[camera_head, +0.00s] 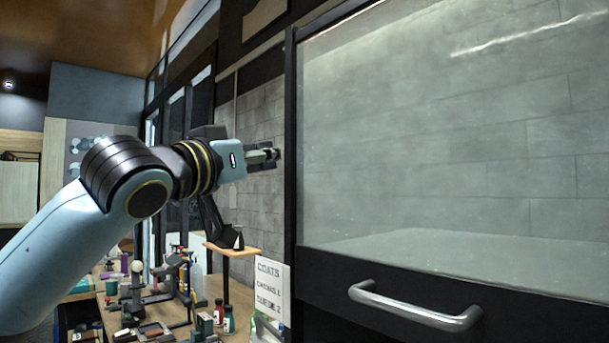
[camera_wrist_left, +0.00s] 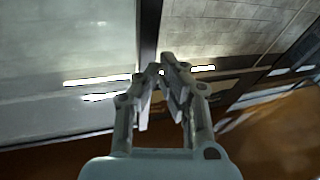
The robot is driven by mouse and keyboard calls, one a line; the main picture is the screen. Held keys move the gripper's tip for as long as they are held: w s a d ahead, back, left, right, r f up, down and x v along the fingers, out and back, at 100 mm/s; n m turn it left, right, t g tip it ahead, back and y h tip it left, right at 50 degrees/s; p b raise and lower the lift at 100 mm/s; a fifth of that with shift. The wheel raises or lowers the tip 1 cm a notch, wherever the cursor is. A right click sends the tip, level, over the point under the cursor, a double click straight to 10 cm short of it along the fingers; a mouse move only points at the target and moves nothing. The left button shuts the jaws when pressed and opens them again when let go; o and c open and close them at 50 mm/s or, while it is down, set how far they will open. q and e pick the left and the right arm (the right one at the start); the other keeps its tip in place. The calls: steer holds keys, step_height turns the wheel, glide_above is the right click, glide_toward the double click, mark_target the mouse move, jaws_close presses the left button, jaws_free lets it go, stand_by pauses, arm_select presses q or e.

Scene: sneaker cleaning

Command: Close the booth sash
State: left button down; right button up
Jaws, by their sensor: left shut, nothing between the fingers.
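The booth sash (camera_head: 440,140) is a large clear pane in a dark frame, filling the right half of the head view. Its dark bottom rail (camera_head: 330,280) carries a curved metal handle (camera_head: 415,306) near the lower edge of the picture. My left gripper (camera_head: 275,155) is shut and empty, just left of the sash's dark side post, well above and left of the handle. It does not visibly touch the frame. In the left wrist view the fingers (camera_wrist_left: 163,70) meet in front of the dark post, with the pane (camera_wrist_left: 65,50) on the left. My right gripper is not in view.
A wooden bench (camera_head: 245,300) at lower left holds bottles, tools and a small wooden shelf (camera_head: 232,249). A white sign (camera_head: 272,289) reading "COATS" stands beside the booth. A grey block wall (camera_head: 260,200) lies behind my left gripper.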

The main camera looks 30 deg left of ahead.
arm_select(q)
steer(key=s+d+r+m+t+h, duration=0.2)
steer(key=s+r+h, duration=0.2)
steer(key=r, duration=0.6)
steer(key=s+d+r+m+t+h, duration=0.1)
steer(key=s+r+m+t+h, duration=0.2)
steer(key=r, duration=0.8)
steer(key=w+d+r+g+p, duration=0.1)
steer(key=w+d+r+p, duration=0.2)
steer(key=w+r+p, duration=0.55)
step_height(320, 180, down, 7)
steer(key=s+p, duration=0.1)
steer(key=shift+s+n+h+p, duration=0.2)
steer(key=shift+n+h+p, duration=0.1)
steer(key=shift+h+p, duration=0.1)
steer(key=shift+f, duration=0.1)
steer(key=shift+a, duration=0.1)
